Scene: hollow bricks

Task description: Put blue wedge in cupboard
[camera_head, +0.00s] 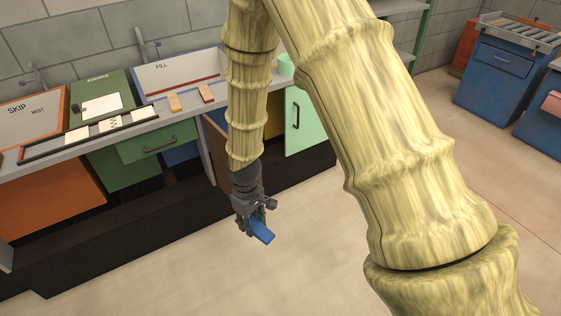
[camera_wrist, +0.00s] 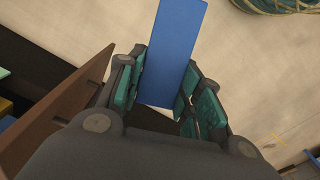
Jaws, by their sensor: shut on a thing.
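The blue wedge (camera_head: 262,231) is held in my gripper (camera_head: 256,218), above the floor in front of the counter. In the wrist view the wedge (camera_wrist: 175,50) shows as a long blue block between the two fingers (camera_wrist: 163,95), which are shut on it. The cupboard under the counter stands behind my arm. A light green door (camera_head: 305,121) with a dark handle and a brown panel (camera_head: 214,143), seemingly an open door, show on either side of my arm. A yellow surface (camera_head: 273,118) shows between them. My arm hides much of the cupboard's opening.
The brown panel (camera_wrist: 70,115) stands close to the left of my gripper in the wrist view. A green drawer (camera_head: 158,143) and an orange front (camera_head: 50,200) are further left. Blue cabinets (camera_head: 497,80) stand far right. The floor (camera_head: 310,240) around my gripper is clear.

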